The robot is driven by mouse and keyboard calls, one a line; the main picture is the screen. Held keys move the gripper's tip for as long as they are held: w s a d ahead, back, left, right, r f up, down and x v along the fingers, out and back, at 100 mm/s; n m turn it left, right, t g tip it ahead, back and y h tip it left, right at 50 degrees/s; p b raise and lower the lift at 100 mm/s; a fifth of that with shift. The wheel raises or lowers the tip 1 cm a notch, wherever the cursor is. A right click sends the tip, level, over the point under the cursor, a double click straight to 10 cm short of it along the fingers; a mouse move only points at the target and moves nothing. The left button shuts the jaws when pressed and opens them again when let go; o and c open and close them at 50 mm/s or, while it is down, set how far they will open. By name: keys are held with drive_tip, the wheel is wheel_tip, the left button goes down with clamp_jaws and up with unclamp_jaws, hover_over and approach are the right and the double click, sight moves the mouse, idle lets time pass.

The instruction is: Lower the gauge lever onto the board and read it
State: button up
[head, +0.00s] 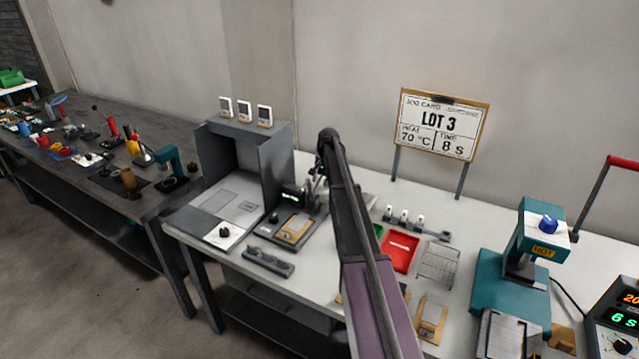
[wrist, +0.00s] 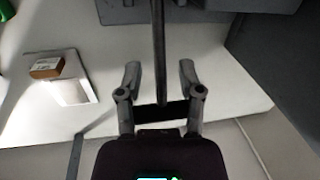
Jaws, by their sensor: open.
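The gauge (head: 289,197) stands on the near bench, with a small lit green display on a dark base. A tan board (head: 295,229) with a grey top lies on that base, beside a black knob. My gripper (wrist: 158,68) is open in the wrist view, with its two fingers well apart. A long dark rod (wrist: 158,40) runs between the fingers, with a clear gap on each side. It may be the gauge lever, but I cannot tell for certain. In the head view my arm hides most of the gripper and the right side of the gauge.
A grey open-fronted booth (head: 243,160) stands left of the gauge. A dark holder (head: 268,262) lies in front. A red tray (head: 400,251), a wire rack (head: 438,263) and a teal press (head: 520,262) stand to the right. A card (head: 440,124) reads LOT 3, 70 °C, 8 S.

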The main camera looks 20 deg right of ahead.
drive_tip(key=c, duration=0.7)
clamp_jaws()
drive_tip(key=shift+a, duration=0.1)
